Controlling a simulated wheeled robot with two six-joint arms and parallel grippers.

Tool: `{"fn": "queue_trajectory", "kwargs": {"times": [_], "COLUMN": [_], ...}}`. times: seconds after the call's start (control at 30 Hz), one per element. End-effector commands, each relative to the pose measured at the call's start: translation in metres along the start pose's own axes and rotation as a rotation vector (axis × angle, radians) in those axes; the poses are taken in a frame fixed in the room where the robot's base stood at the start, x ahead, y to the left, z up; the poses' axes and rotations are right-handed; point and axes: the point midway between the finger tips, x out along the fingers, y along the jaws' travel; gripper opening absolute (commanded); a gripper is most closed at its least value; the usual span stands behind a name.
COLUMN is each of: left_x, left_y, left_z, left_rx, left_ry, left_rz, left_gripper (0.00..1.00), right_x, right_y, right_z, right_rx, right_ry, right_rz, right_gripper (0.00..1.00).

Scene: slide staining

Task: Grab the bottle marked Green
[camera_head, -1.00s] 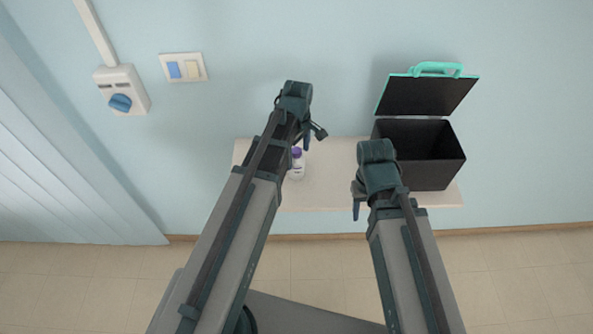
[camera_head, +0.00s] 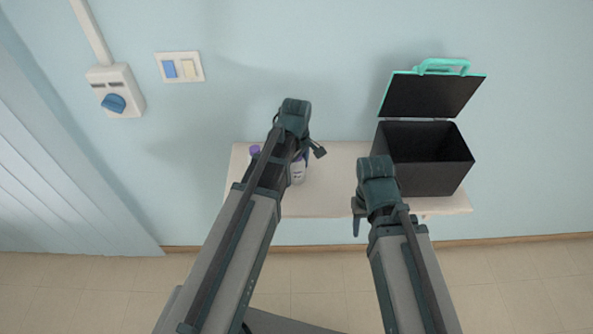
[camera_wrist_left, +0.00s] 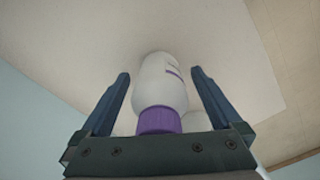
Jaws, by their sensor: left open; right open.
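A white bottle (camera_head: 298,172) stands on the table beside my left arm. The purple cap of another bottle (camera_head: 254,150) shows left of that arm, its body mostly hidden. My left gripper (camera_head: 304,156) is over the table by the bottles, largely hidden by its wrist. No label can be read. My right gripper (camera_head: 357,215) is open and empty at the table's front edge.
A black box (camera_head: 440,178) with its teal-handled lid open stands at the right of the pale table (camera_head: 335,200). The wall with switches (camera_head: 180,67) is behind. Between my left arm and the box the tabletop is mostly clear.

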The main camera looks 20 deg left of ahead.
Motion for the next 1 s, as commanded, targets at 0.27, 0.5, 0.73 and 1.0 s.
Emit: {"fn": "queue_trajectory", "kwargs": {"times": [0.27, 0.5, 0.73, 1.0], "left_x": [-0.001, -0.001, -0.001, -0.016], "left_y": [0.0, 0.0, 0.0, -0.001], "left_z": [0.0, 0.0, 0.0, -0.005], "left_rx": [0.0, 0.0, 0.0, 0.0], "left_ry": [0.0, 0.0, 0.0, 0.0], "left_rz": [0.0, 0.0, 0.0, 0.0], "left_gripper": [0.58, 0.14, 0.0, 0.0], "right_x": [-0.001, -0.001, -0.001, -0.016], "right_y": [0.0, 0.0, 0.0, 0.002], "right_z": [0.0, 0.0, 0.0, 0.001], "right_rx": [0.0, 0.0, 0.0, 0.0], "right_ry": [0.0, 0.0, 0.0, 0.0], "right_rz": [0.0, 0.0, 0.0, 0.0], "right_gripper": [0.5, 0.5, 0.5, 0.5]}}
